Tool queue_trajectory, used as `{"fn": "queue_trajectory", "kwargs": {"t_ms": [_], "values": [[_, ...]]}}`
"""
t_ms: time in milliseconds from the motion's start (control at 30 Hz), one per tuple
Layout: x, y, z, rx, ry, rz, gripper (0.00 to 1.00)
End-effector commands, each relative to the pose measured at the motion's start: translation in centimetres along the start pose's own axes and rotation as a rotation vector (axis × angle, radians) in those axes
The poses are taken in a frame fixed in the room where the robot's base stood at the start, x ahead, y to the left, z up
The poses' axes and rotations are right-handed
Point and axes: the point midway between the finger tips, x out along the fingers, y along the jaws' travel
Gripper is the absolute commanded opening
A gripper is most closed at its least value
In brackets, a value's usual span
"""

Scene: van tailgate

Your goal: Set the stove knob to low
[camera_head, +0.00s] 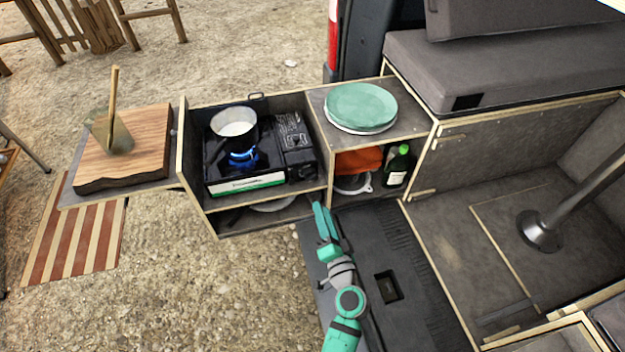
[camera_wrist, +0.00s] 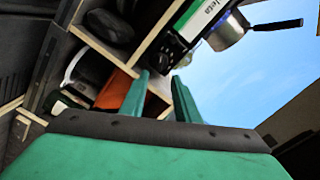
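The camping stove (camera_head: 217,172) stands on the upper shelf of the pull-out box. The stove's front corner (camera_wrist: 197,18) and the pot (camera_wrist: 228,32) also show in the wrist view. A small dark round shape that looks like the stove knob (camera_wrist: 166,48) shows just beyond my fingertips; its setting cannot be read. My gripper (camera_head: 323,212) is in front of and below the stove's right side, apart from it. The wrist view shows my gripper (camera_wrist: 160,79) open, with nothing between the fingers.
Right of the stove, green plates (camera_head: 361,103) lie on the box top. A cutting board (camera_head: 150,150) with a tilted container (camera_head: 119,136) lies at left. The space before the stove is free.

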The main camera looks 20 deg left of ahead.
Motion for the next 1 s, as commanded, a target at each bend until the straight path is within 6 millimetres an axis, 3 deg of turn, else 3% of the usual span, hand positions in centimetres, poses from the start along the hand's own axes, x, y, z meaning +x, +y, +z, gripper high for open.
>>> {"fn": "queue_trajectory", "kwargs": {"t_ms": [333, 733, 1000], "values": [[1.2, -0.1, -0.5, -0.002, 0.001, -0.002, 0.29], [7.9, -0.1, -0.5, -0.003, -0.001, -0.002, 0.29], [10.5, -0.1, -0.5, -0.002, 0.001, -0.001, 0.29]]}}
